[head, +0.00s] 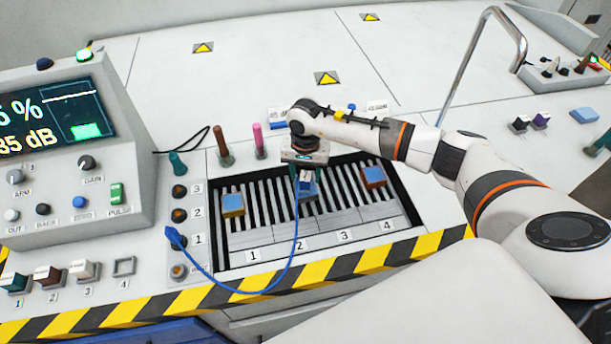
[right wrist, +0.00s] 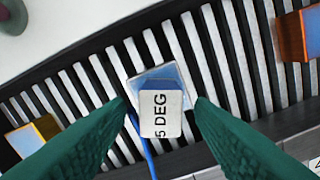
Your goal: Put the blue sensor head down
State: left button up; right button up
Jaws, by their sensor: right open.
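The blue sensor head (head: 308,190) sits on the slatted bed (head: 261,235), around lanes 2 and 3. Its blue cable (head: 290,262) runs to a socket by number 1 at the left. My right gripper (head: 304,171) is directly above it, open. In the right wrist view, the sensor head (right wrist: 158,79) lies between the green fingers, with gaps visible at both sides. A white label on it reads "5 DEG", possibly cut off. My left gripper is not in view.
A blue-and-orange block (head: 233,205) sits on the slats at left, and an orange-and-blue block (head: 373,176) at right. Upright pink (head: 260,141) and brown (head: 224,148) handles stand behind the bed. A console with a screen (head: 62,114) is at left; the back panel is largely clear.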

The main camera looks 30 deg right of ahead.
aim_at(306, 176)
notch_tip(306, 176, up, 10)
jog(key=b, duration=0.1)
jog(key=shift+r+b, duration=0.2)
jog(key=shift+b, duration=0.15)
jog(key=shift+s+f, duration=0.1)
